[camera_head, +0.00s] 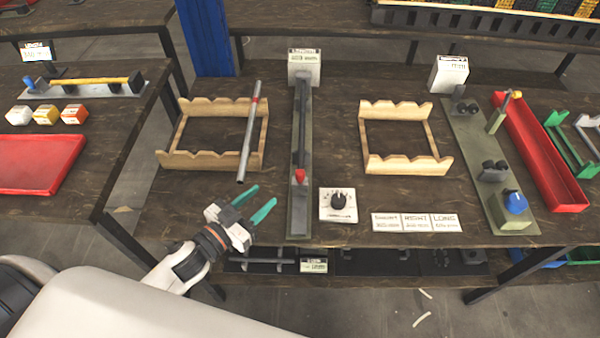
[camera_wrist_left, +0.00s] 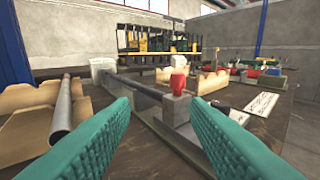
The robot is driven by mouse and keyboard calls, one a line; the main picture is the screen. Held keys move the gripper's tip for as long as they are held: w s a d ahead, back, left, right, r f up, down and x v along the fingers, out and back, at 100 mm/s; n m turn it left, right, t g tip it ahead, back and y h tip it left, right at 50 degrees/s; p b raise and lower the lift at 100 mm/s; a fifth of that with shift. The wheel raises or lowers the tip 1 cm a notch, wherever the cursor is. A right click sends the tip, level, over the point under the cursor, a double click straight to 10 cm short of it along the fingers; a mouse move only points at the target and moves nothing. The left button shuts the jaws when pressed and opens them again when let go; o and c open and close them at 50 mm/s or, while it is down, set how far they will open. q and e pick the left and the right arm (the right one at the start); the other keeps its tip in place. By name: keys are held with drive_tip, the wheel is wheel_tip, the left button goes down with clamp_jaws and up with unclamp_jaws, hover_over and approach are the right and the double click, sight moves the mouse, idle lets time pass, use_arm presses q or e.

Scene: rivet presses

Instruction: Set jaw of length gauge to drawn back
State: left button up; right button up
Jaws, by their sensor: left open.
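The length gauge (camera_head: 301,130) is a long narrow plate with a dark rail, running front to back on the bench, with a white display box (camera_head: 304,66) at its far end. Its jaw, topped by a red knob (camera_head: 300,176), sits partway along, towards the front end. The knob also shows in the left wrist view (camera_wrist_left: 179,82), on a grey block. My left gripper (camera_head: 256,203), with teal fingers, is open and empty. It is left of the gauge's front part, apart from the knob. In the left wrist view the knob is beyond the fingertips (camera_wrist_left: 160,103).
A wooden rack (camera_head: 170,158) with a grey tube (camera_head: 249,135) across it stands left of the gauge; another wooden rack (camera_head: 410,168) stands to the right. A dial box (camera_head: 338,205) is close right of the gauge's front. Label cards (camera_head: 415,222) lie farther right.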

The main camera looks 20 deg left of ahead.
sight(297, 177)
use_arm(q)
drive_tip(key=shift+s+d+r+m+h, duration=0.1)
drive_tip(key=shift+s+d+m+h, duration=0.25)
drive_tip(key=shift+m+h, duration=0.4)
drive_tip(key=shift+w+d+h, duration=0.15)
drive_tip(key=shift+d+h, duration=0.05)
drive_tip(key=shift+h, duration=0.15)
drive_tip(key=x, duration=0.5)
drive_tip(key=p+x, duration=0.1)
drive_tip(key=x, duration=0.5)
drive_tip(key=shift+w+d+f, duration=0.2)
drive_tip(key=shift+w+d, duration=0.05)
clamp_jaws()
